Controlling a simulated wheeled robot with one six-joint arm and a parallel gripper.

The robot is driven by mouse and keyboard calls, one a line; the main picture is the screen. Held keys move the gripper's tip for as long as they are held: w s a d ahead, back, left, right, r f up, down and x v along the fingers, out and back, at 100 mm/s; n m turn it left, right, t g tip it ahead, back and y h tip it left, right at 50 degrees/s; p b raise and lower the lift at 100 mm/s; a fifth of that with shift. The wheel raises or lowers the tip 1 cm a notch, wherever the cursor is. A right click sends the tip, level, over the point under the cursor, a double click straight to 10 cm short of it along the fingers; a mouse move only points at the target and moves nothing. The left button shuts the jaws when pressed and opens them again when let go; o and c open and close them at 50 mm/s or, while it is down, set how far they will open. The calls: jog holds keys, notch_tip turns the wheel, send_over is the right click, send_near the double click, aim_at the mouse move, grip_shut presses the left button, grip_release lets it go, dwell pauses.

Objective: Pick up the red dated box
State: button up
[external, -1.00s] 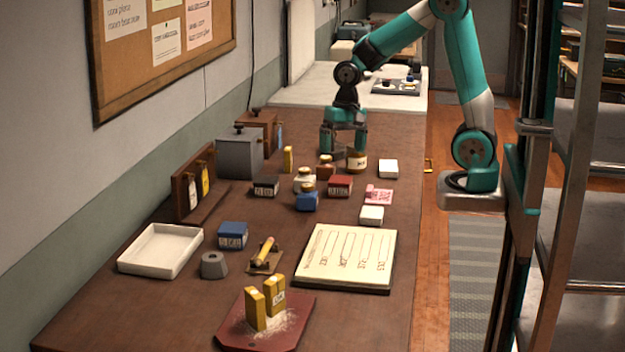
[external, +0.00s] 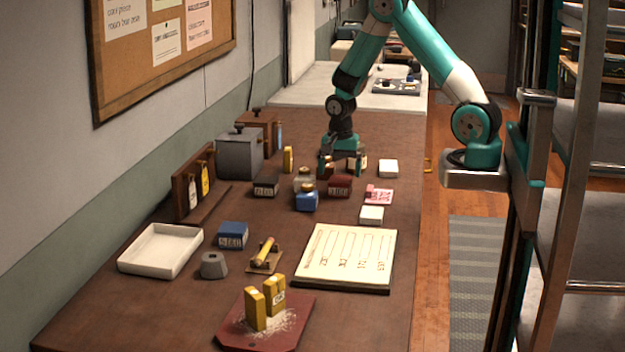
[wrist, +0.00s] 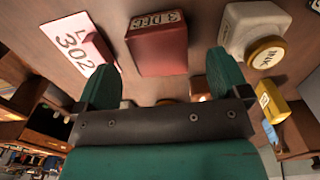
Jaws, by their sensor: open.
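The red dated box (external: 340,186) sits on the brown table, in the middle of a group of small items. In the wrist view the red box (wrist: 157,45) shows a label reading "3 DEC" and lies ahead of my fingers, roughly between them. My gripper (external: 341,171) is open and empty, just above and behind the red box in the external view. In the wrist view my gripper (wrist: 165,75) shows its two teal fingers spread apart, and I see no contact with the box.
Close by stand a cream jar (external: 304,182), a blue box (external: 307,201), a dark box (external: 265,186) and a pink tag card (external: 378,195). A white box (external: 371,215) lies in front.

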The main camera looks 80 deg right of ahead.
aim_at(340, 179)
jog(key=shift+d+f+p, duration=0.2)
jog(key=shift+f+p, duration=0.45)
jog(key=shift+f, duration=2.05)
jog(key=c, duration=1)
jog(key=shift+r, duration=0.1)
